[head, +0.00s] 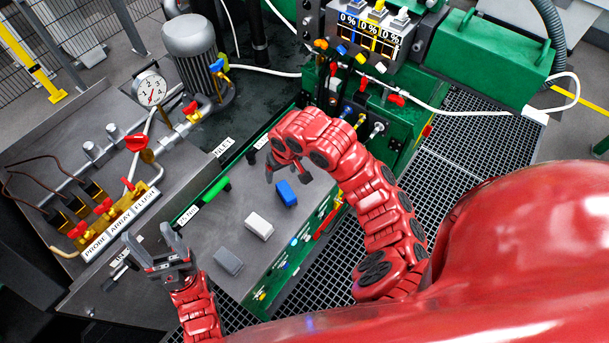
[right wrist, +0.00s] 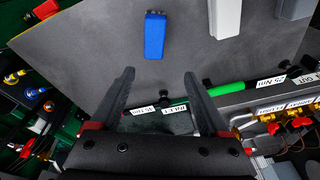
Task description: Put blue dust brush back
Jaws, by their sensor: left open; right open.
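The blue dust brush, seen as a small blue block (head: 286,193), lies on the grey worktop (head: 245,280). In the right wrist view it lies beyond the fingertips (right wrist: 155,36), near the top of the picture. My right gripper (head: 287,177) is open above the worktop close to the blue block, not touching it as far as I can tell. Its two fingers also show in the right wrist view (right wrist: 159,75), apart with nothing between them. My left gripper (head: 146,236) is open and empty at the worktop's left side.
A white block (head: 258,226) and a grey block (head: 228,262) lie in a row with the blue one. A green-handled tool (head: 216,189) lies along the worktop's far side. A pipe panel with red valves (head: 136,143) and a gauge (head: 149,89) stands at the left.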

